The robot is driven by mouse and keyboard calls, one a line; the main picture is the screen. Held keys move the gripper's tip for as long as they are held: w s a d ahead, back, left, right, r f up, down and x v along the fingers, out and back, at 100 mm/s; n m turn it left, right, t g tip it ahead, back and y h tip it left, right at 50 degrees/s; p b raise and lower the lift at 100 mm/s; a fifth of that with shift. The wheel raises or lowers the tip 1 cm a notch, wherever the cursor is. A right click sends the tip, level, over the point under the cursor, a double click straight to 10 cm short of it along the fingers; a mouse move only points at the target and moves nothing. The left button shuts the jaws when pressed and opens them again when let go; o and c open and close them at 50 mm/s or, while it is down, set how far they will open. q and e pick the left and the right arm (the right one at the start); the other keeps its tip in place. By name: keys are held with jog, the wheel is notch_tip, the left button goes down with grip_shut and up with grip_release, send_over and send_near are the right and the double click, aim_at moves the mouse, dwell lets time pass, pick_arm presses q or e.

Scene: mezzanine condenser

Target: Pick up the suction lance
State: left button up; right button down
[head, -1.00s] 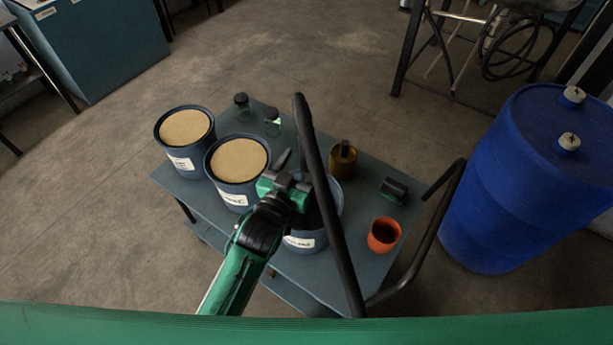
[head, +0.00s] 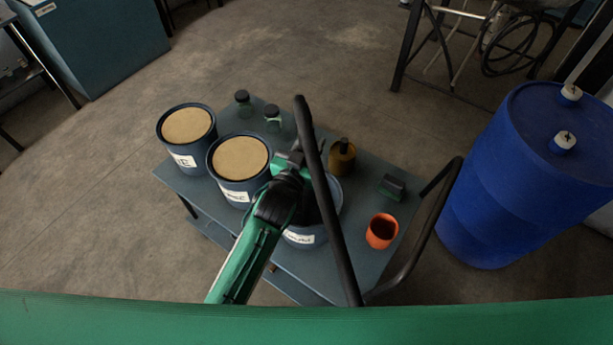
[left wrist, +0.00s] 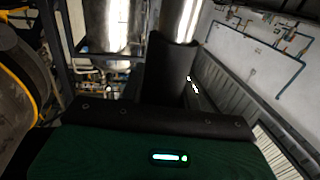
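A long black tube (head: 326,200), probably the suction lance, slants across the cart in the head view. Its rounded upper end is at the back and its lower end is near the cart's front edge. It passes in front of the third blue bucket (head: 301,238); I cannot tell whether it rests on anything. My left gripper (head: 296,165) is above that bucket, right behind or against the tube, which hides its fingers. Contact and finger opening cannot be made out. The left wrist view shows a green housing with a lit strip and a dark upright shape. My right gripper is not in view.
On the cart (head: 290,280) stand two lidded buckets (head: 187,126) (head: 239,158), two small jars, a brown bottle (head: 342,157), a dark green block (head: 391,187) and an orange cup (head: 382,231). The cart's handle (head: 425,240) and a blue drum (head: 510,190) are at right.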

pick_arm(q)
grip_shut()
jog(key=shift+r, duration=0.1)
notch_tip(320, 180, up, 23)
jog(key=shift+r+p, duration=0.15)
jog(key=shift+p, duration=0.2)
dwell(0.8)
